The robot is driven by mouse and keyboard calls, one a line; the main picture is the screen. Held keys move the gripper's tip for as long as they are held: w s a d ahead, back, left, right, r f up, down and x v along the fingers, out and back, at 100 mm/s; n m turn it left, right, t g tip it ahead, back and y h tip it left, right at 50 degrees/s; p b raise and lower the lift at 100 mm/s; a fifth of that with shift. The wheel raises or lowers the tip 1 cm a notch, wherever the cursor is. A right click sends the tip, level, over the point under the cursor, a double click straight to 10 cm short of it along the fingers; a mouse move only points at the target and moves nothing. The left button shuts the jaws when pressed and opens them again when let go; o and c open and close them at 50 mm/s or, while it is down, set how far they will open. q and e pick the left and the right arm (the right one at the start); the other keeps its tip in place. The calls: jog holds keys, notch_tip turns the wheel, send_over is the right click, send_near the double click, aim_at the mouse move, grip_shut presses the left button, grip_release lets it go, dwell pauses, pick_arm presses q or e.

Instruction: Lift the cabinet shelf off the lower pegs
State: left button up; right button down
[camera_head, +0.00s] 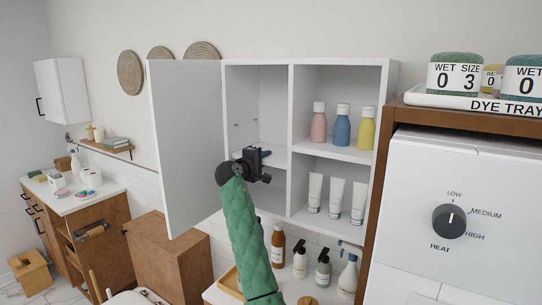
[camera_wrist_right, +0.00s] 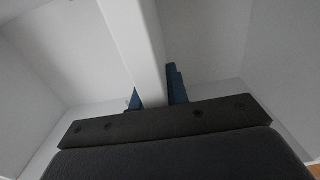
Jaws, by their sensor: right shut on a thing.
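The white wall cabinet (camera_head: 340,62) stands with its left door (camera_head: 185,140) swung open. The cabinet shelf (camera_head: 275,160) is a thin white board in the left compartment, partly hidden behind my right gripper (camera_head: 264,154). In the right wrist view the two blue fingers of my right gripper (camera_wrist_right: 155,94) are on either side of the white shelf (camera_wrist_right: 148,50), shut on its front edge. Small dark pegs (camera_head: 237,125) show on the compartment walls above the shelf. The pegs under the shelf are hidden. My left gripper is not in view.
The cabinet's right compartment holds pink, blue (camera_head: 343,126) and yellow bottles above several white tubes (camera_head: 337,197). Pump bottles (camera_head: 300,261) stand on the counter below. A white dyeing machine (camera_head: 450,190) stands close on the right. The space above the shelf looks empty.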

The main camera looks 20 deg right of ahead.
jog(key=shift+r+p, duration=0.3)
jog(key=shift+r, duration=0.45)
jog(key=shift+v, duration=1.75)
dwell(0.4)
